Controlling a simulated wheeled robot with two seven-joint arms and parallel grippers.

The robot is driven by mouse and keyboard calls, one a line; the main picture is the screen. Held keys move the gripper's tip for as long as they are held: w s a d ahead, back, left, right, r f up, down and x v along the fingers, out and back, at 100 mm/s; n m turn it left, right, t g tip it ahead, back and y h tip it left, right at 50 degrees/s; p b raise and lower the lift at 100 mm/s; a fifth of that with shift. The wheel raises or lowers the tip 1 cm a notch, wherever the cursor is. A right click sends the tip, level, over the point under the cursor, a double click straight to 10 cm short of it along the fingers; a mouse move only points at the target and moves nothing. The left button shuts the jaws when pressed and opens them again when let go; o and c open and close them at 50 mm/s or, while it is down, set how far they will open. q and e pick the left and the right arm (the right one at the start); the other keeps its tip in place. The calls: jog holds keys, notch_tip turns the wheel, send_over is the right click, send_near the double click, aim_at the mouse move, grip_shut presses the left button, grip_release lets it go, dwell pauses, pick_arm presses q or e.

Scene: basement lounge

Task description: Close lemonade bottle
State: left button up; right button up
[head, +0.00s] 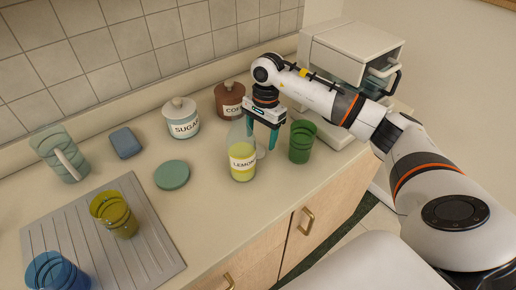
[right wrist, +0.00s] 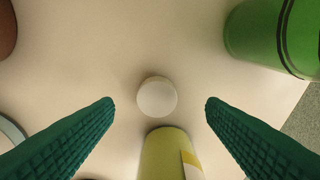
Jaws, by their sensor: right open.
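The lemonade bottle (head: 242,164), clear with yellow liquid and a label, stands upright on the counter. Its yellow body shows at the bottom of the right wrist view (right wrist: 166,152); its mouth is hard to make out. A small round white cap (right wrist: 157,97) is below and between my right fingers, apart from the bottle; in the head view a pale bit (head: 261,152) shows just right of the bottle. My right gripper (head: 261,141) is open, pointing down just behind the bottle, its teal fingers (right wrist: 159,104) on either side of the cap with nothing held. My left gripper is not in view.
A green glass (head: 302,142) stands close to the right of my gripper. The coffee canister (head: 229,100) and sugar canister (head: 182,120) stand behind and left. A green disc (head: 172,174) lies left of the bottle. The coffee machine (head: 350,50) is at the back right.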

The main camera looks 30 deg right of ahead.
aim_at(258, 149)
jog(key=shift+a+f+p, duration=0.2)
jog(key=shift+f+p, duration=0.05)
jog(key=shift+f, duration=0.75)
jog(key=shift+a+f+p, duration=0.2)
jog(key=shift+f+p, duration=0.05)
jog(key=shift+f, duration=0.7)
jog(key=shift+c, duration=0.2)
jog(key=c, duration=1)
